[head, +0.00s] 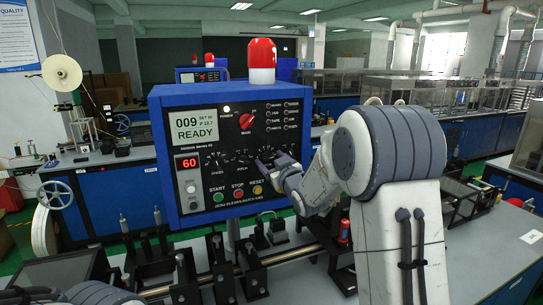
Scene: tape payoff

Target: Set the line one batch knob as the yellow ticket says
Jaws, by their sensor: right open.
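A blue control box (175,225) with a black front panel stands on the bench, its screen (192,125) reading 009 and READY. My right gripper (266,164) is open at the right end of this row, close to the panel. It hides what lies behind it, and I cannot tell whether it touches a knob. I see no yellow ticket. My left gripper is out of view.
A red beacon (262,60) tops the box. A red 60 display (189,163) and start, stop and reset buttons (238,194) sit low on the panel. Black fixtures (222,268) stand on the bench in front. A white reel (55,195) is at left.

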